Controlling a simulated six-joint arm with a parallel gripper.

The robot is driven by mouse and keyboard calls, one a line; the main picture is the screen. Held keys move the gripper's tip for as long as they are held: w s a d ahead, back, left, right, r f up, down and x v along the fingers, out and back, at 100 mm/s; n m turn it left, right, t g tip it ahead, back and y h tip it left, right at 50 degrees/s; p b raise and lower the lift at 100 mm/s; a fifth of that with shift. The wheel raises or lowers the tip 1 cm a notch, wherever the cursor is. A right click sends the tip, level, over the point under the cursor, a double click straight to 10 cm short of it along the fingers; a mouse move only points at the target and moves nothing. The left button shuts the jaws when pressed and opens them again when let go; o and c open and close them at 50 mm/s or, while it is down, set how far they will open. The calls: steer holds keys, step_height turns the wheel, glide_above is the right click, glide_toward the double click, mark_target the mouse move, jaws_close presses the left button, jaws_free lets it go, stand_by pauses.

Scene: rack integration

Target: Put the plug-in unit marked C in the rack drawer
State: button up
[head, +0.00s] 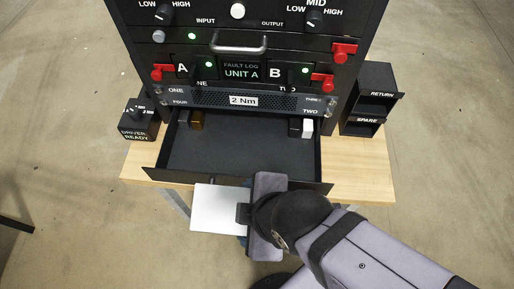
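The rack drawer (240,160) is pulled open below the rack, and its middle floor is bare. Units marked A (182,68) and B (275,73) sit in rack bays with red levers beside them. No letter C is readable in view. My gripper (240,214) is in front of the drawer's front edge, seen from above and behind. A plain pale flat piece (215,208) lies at its left side; whether it is held, and what it is, I cannot tell. The fingertips are mostly hidden by the gripper's own body.
Small dark, brown (197,120) and white (307,127) items stand in the drawer's back corners. A RETURN/SPARE bin (372,97) stands right of the rack, a DRIVER READY box (136,122) left. The wooden bench top (360,165) is bare at the right.

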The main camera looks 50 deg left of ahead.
steer(key=shift+w+a+f+b, duration=0.3)
steer(key=shift+w+a+b, duration=0.6)
steer(key=shift+b, duration=1.5)
steer(key=w+a+r+p, duration=0.1)
steer(key=w+a+p, duration=0.4)
steer(key=w+a, duration=0.4)
steer(key=f, duration=0.3)
steer(key=w+a+f, duration=0.1)
steer(key=f, duration=0.1)
steer(key=w+a+f, duration=0.1)
steer(key=f, duration=0.2)
steer(key=shift+w+a+f, duration=0.15)
steer(key=shift+f, duration=0.15)
steer(key=shift+a+f, duration=0.1)
steer(key=shift+f, duration=0.15)
